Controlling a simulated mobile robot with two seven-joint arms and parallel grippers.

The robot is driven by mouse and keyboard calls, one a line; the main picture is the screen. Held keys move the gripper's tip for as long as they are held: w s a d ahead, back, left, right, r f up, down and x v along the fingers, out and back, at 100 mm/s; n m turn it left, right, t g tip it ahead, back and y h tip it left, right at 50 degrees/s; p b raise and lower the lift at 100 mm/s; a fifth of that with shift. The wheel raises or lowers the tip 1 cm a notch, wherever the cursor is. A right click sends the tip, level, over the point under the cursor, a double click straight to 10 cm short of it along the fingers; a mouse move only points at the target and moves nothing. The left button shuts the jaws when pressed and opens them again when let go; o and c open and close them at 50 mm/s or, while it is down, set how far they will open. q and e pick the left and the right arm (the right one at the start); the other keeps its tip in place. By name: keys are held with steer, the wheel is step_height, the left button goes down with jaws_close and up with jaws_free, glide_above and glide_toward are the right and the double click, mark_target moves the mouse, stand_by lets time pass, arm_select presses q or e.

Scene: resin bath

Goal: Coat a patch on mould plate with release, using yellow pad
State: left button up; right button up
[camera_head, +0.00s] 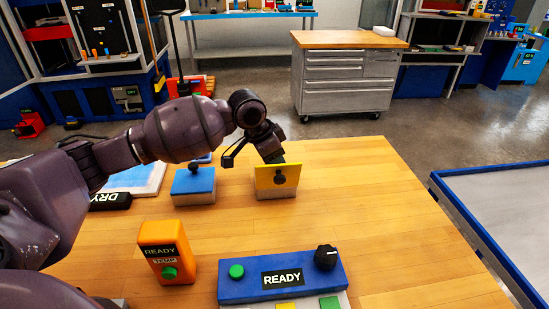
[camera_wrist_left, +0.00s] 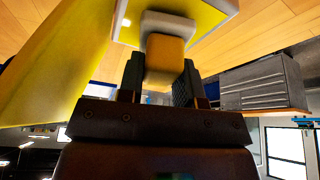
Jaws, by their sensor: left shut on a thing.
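My left gripper (camera_head: 273,158) is behind an upright yellow lid (camera_head: 278,180) with a black knob, on a pale box (camera_head: 275,195). In the left wrist view, the gripper (camera_wrist_left: 161,84) is shut on the yellow grip (camera_wrist_left: 166,58) of a pad, with a white collar and a yellow, pale-edged plate beyond it. The large yellow lid (camera_wrist_left: 52,65) stands close on the left. The head view hides the held pad behind the lid. A pale blue panel with a white rim (camera_head: 152,184), possibly the mould plate, is partly hidden by my arm. My right gripper is not in view.
A blue-lidded box (camera_head: 194,181) stands left of the yellow one. A black DRY sign (camera_head: 110,201), an orange READY/TEMP box (camera_head: 167,251) and a blue READY console (camera_head: 282,277) are nearer. The table's right side is clear. A grey cabinet (camera_head: 345,82) stands behind.

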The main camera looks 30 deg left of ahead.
arm_select(q)
steer(key=shift+f, duration=0.25)
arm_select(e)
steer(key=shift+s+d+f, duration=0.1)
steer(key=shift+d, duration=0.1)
arm_select(q)
steer(key=shift+f, duration=0.2)
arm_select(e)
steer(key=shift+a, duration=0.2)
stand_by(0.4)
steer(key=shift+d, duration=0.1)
arm_select(q)
steer(key=shift+r+p, duration=1.15)
steer(key=shift+r, duration=0.55)
steer(key=shift+r+p, duration=1.65)
steer(key=shift+r, duration=0.3)
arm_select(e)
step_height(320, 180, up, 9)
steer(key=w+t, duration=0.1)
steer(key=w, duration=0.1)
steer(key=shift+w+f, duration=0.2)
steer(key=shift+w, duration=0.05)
arm_select(q)
steer(key=shift+f, duration=0.15)
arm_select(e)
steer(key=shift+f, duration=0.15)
